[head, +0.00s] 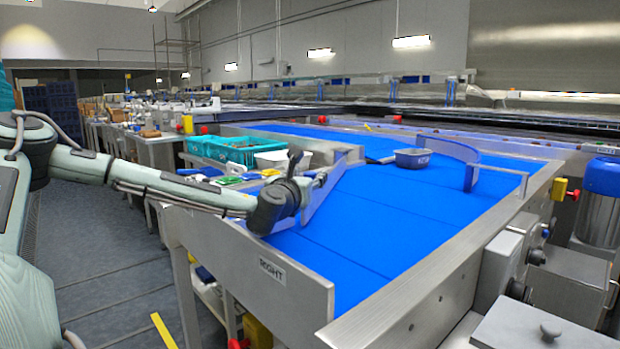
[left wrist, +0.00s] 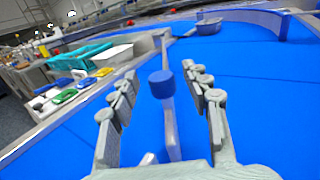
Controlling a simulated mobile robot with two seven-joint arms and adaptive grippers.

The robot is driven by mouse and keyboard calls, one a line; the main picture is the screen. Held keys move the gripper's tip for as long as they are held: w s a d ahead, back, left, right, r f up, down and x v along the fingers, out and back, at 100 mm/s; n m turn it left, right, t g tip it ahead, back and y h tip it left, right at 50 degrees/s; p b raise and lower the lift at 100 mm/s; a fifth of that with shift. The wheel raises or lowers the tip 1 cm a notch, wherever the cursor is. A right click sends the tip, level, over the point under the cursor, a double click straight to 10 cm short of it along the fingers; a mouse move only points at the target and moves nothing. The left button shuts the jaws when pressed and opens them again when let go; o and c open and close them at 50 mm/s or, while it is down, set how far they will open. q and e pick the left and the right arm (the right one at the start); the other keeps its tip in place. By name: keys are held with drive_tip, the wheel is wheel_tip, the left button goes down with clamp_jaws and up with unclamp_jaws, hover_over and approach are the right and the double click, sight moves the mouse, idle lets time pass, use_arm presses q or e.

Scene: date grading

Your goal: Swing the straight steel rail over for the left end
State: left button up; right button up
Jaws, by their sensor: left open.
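The straight steel rail (head: 325,196) stands on edge at the left side of the blue belt (head: 390,215) in the head view. In the left wrist view a blue knob (left wrist: 162,84) sits above the near end of the rail (left wrist: 171,132). My left gripper (head: 310,181) is at the rail, partly hiding it in the head view. In the left wrist view its open fingers (left wrist: 162,92) stand either side of the knob, with visible gaps on both sides. My right gripper is not in view.
A curved rail (head: 452,147) and a grey-blue tub (head: 412,158) are farther along the belt. Teal crates (head: 226,149) and a white tub (head: 283,159) stand beyond the left edge. A board marked RIGHT (head: 272,271) borders the near end. The middle belt is clear.

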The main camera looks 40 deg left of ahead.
use_arm(q)
drive_tip(key=shift+x, duration=0.9)
clamp_jaws()
